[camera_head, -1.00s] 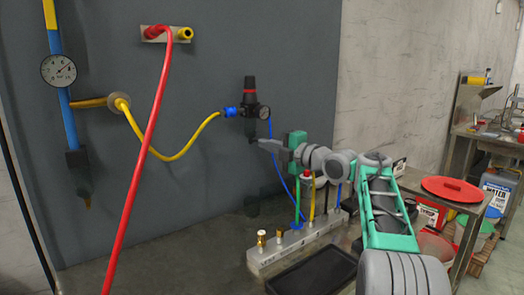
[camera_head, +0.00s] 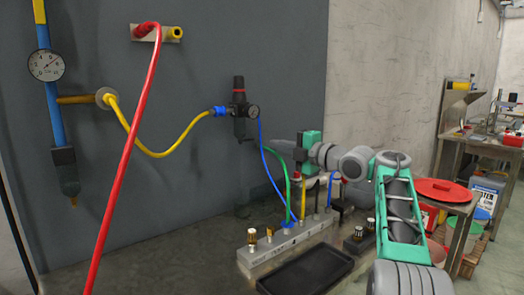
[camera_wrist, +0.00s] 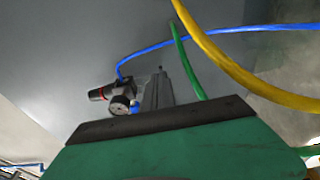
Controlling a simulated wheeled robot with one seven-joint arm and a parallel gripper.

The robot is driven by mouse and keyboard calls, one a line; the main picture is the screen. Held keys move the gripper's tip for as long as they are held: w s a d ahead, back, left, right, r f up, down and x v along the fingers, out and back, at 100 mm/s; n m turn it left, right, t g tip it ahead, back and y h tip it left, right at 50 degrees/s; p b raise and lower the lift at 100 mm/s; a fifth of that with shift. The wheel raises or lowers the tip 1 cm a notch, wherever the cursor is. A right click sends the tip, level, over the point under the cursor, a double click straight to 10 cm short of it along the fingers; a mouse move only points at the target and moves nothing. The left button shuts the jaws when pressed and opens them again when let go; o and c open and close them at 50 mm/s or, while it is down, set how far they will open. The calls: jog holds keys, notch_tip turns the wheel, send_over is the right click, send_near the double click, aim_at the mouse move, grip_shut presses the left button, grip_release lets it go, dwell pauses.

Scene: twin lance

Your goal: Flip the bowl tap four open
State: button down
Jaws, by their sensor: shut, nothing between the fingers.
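My gripper (camera_head: 294,147) is in the right half of the head view, to the right of the black regulator (camera_head: 239,110) on the grey panel and apart from it. In the wrist view my gripper (camera_wrist: 160,75) is shut and empty, with the regulator (camera_wrist: 112,94) and its gauge just left of the fingers. At the far left of the head view a dark filter bowl (camera_head: 66,172) hangs under a blue pipe, with a small yellowish tap (camera_head: 74,203) at its bottom. No number four is readable on it.
A red hose (camera_head: 126,150) hangs in front of the panel. A yellow hose (camera_head: 160,153) spans to the regulator. Blue (camera_head: 266,160) and green (camera_head: 288,178) hoses run down beside my gripper to the manifold (camera_head: 275,248). A black tray (camera_head: 305,270) lies in front.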

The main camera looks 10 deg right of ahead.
jog(key=d+p, duration=0.2)
jog(key=d, duration=0.4)
